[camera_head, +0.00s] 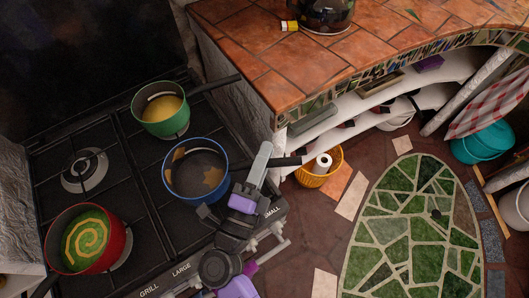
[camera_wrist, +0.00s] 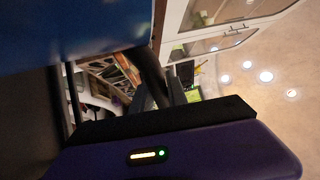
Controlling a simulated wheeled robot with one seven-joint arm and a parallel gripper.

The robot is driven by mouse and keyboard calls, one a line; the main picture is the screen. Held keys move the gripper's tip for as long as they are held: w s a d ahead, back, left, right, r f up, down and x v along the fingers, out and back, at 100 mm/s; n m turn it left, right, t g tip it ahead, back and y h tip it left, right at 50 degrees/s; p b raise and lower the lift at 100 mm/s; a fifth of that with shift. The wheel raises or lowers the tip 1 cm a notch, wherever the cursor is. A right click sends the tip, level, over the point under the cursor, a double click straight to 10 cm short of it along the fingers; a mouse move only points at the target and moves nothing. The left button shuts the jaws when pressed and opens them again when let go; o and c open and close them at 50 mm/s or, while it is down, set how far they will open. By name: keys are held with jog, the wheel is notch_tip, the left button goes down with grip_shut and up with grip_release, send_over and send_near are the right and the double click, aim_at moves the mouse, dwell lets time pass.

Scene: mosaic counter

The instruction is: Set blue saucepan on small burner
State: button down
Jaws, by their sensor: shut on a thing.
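The blue saucepan (camera_head: 183,188) is at the front right of the black hob, with brown patches inside. Its dark handle (camera_head: 290,161) points right, past the hob's edge. My gripper (camera_head: 264,164) is shut on this handle. I cannot tell whether the pan's base touches the hob. In the wrist view, the blue pan wall (camera_wrist: 75,30) fills the upper left, and the dark handle (camera_wrist: 150,75) runs down from it. A bare burner (camera_head: 85,169) shows at the left of the hob. No other bare burner is clear; the pan may hide one. A "SMALL" label (camera_head: 273,212) is on the front panel.
A green pot (camera_head: 147,125) with yellow contents stands behind the blue pan, its handle reaching right. A red pot (camera_head: 115,243) with a green and yellow spiral stands at the lower left. A tiled counter (camera_head: 250,50) rises at the right. A yellow basket (camera_head: 312,179) sits below it.

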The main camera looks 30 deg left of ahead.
jog(key=shift+f+b, duration=0.45)
jog(key=shift+f, duration=0.2)
dwell(0.4)
jog(key=c, duration=1.2)
grip_release()
jog(key=shift+c, duration=0.2)
jog(key=b+v, duration=0.1)
jog(key=v, duration=0.7)
jog(key=d+r+n+t, duration=0.1)
jog(key=d+n, duration=0.3)
jog(key=d, duration=0.6)
jog(key=d+r+n, duration=0.2)
jog(key=d+n, duration=0.1)
jog(key=d, duration=0.7)
jog(key=s+d+n+g+h, duration=0.4)
jog(key=s+d+n+g, duration=0.2)
jog(key=s+d, duration=0.7)
jog(key=d+n, duration=0.2)
jog(key=shift+s+d+r+h, duration=0.3)
jog(key=shift+s, duration=0.1)
